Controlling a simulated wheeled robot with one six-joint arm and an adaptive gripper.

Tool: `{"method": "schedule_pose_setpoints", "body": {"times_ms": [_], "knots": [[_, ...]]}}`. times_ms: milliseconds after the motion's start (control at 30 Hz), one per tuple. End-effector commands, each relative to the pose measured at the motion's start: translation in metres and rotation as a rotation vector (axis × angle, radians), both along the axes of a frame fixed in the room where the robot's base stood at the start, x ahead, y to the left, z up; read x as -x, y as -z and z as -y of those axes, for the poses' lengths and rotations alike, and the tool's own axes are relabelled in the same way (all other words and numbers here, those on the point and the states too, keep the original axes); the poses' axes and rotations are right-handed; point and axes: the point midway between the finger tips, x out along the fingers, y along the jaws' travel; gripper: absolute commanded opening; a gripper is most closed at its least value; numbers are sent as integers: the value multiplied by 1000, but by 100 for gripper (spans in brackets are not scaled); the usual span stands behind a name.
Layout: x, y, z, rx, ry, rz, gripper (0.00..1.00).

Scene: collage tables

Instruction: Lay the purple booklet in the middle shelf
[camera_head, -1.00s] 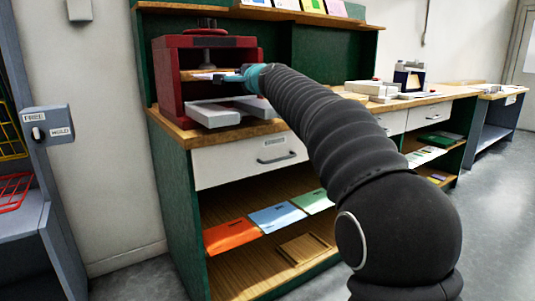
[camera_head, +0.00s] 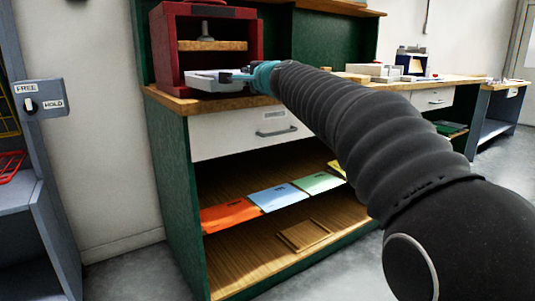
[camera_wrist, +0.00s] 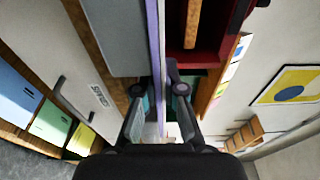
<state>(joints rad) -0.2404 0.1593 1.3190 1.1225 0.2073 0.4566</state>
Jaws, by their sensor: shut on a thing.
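My gripper (camera_wrist: 160,100) is shut on the purple booklet (camera_wrist: 154,40), seen edge-on as a thin purple strip in the wrist view. The booklet lies close along the face of the grey tray (camera_wrist: 110,35); I cannot tell if they touch. In the head view my gripper (camera_head: 250,74) is at the right end of the pale tray (camera_head: 215,84), in front of the red press (camera_head: 166,50); the booklet cannot be made out there. Below the drawer, a wooden shelf (camera_head: 250,262) shows under a row of booklets. Which one is the middle shelf is unclear.
Orange (camera_head: 229,214), blue (camera_head: 279,196) and green (camera_head: 317,182) booklets lie in a row below the white drawer (camera_head: 250,132). A small wooden tray (camera_head: 303,236) lies lower down. A switch box marked FREE and HOLD (camera_head: 40,98) is at left.

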Motion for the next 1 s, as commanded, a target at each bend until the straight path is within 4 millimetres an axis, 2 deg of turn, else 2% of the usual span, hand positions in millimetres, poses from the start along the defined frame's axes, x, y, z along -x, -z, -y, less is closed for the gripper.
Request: {"method": "schedule_pose_setpoints", "body": {"times_ms": [300,500,1000], "knots": [[43,4,20,2,0,-5,0],[60,5,28,2,1,-7,0],[65,5,30,2,-2,-8,0]]}}
